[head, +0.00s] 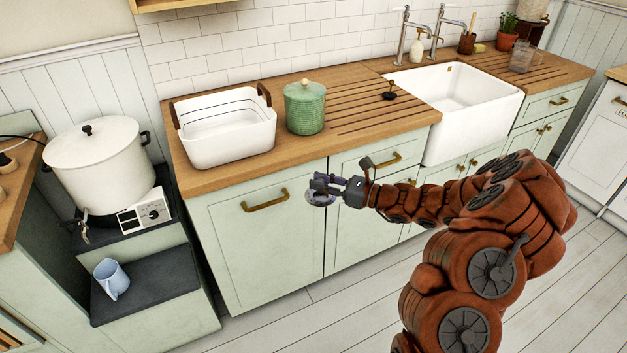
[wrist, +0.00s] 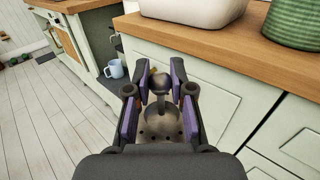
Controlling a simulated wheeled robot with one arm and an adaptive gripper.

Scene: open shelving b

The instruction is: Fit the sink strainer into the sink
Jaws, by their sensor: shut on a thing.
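My gripper (head: 327,188) is shut on the sink strainer (wrist: 160,123), a dark metal perforated cup with a round knob, between the purple-sided fingers in the wrist view. In the head view the strainer (head: 318,199) shows as a small greyish shape at the gripper's tip. It is held in the air in front of the green cabinet, below the worktop edge. The white sink (head: 462,132) is set in the worktop to the right and behind the gripper, well apart from it. Its drain is not visible.
A small black knobbed object (head: 389,91) stands on the worktop's grooves left of the sink. A white basin (head: 240,145) and green lidded jar (head: 305,112) stand further left. Two taps (head: 402,35) rise behind the sink. A large pot (head: 97,165) stands far left.

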